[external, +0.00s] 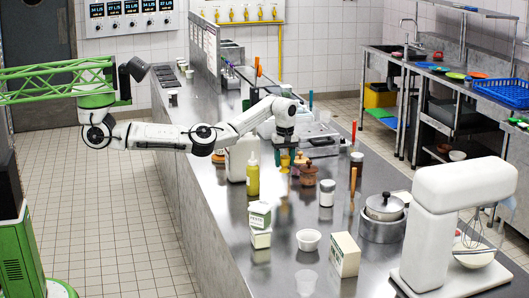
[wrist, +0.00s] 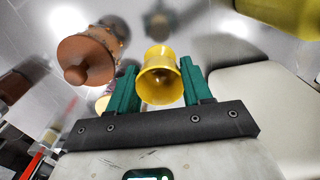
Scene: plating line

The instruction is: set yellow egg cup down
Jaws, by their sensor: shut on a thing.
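The yellow egg cup (wrist: 158,80) is between the two green fingers of my gripper (wrist: 160,85) in the wrist view, with its open mouth facing the camera. The fingers are shut on it. In the external view my gripper (external: 285,157) is over the steel counter, and the egg cup (external: 284,163) shows small and yellow just below the fingers. Whether the cup's foot touches the counter (external: 283,243) cannot be told from these views.
A brown lidded pot (external: 308,175) stands right of my gripper and shows close by in the wrist view (wrist: 86,60). A yellow bottle (external: 252,178) and a white jug (external: 238,158) stand to the left. A jar (external: 327,193) and cartons (external: 260,215) stand nearer the camera.

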